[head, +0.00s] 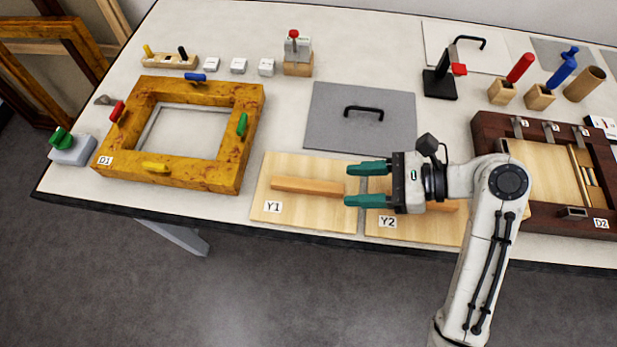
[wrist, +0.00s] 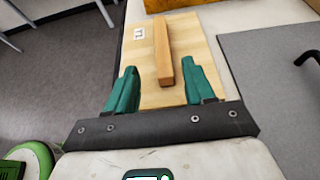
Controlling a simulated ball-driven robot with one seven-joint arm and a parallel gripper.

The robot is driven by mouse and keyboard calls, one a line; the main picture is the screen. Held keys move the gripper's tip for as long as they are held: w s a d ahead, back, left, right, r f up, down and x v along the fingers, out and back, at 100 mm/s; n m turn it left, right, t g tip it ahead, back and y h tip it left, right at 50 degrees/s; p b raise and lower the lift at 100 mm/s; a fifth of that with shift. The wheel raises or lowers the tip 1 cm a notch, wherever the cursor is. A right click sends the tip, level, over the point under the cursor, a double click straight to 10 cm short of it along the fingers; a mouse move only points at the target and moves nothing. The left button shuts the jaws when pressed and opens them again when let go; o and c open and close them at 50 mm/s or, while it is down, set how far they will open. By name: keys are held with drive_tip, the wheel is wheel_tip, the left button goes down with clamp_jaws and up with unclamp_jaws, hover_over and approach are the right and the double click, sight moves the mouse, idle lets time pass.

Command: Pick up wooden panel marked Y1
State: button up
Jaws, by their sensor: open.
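The wooden panel marked Y1 (head: 325,217) lies flat at the table's front edge in the head view, with a raised wooden bar (head: 305,187) across it. In the wrist view the panel (wrist: 197,35) lies ahead, and its bar (wrist: 163,50) points in between my fingers. My gripper (head: 367,184) is open, with green fingers, over the right edge of Y1 and the left part of panel Y2 (head: 400,226). In the wrist view my gripper (wrist: 160,85) has its fingers on either side of the bar's near end, apart from it. The exact height is unclear.
A yellow wooden frame D1 (head: 243,155) stands left of Y1. A grey plate (head: 330,128) with a black handle (head: 364,111) lies behind. A dark frame D2 (head: 488,135) is at the right. The table's front edge (head: 180,217) is close.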

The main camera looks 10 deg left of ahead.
sight(313, 185)
drive_tip(key=x, duration=0.9)
drive_tip(key=shift+w+r, duration=0.15)
drive_tip(key=shift+w, duration=0.1)
clamp_jaws()
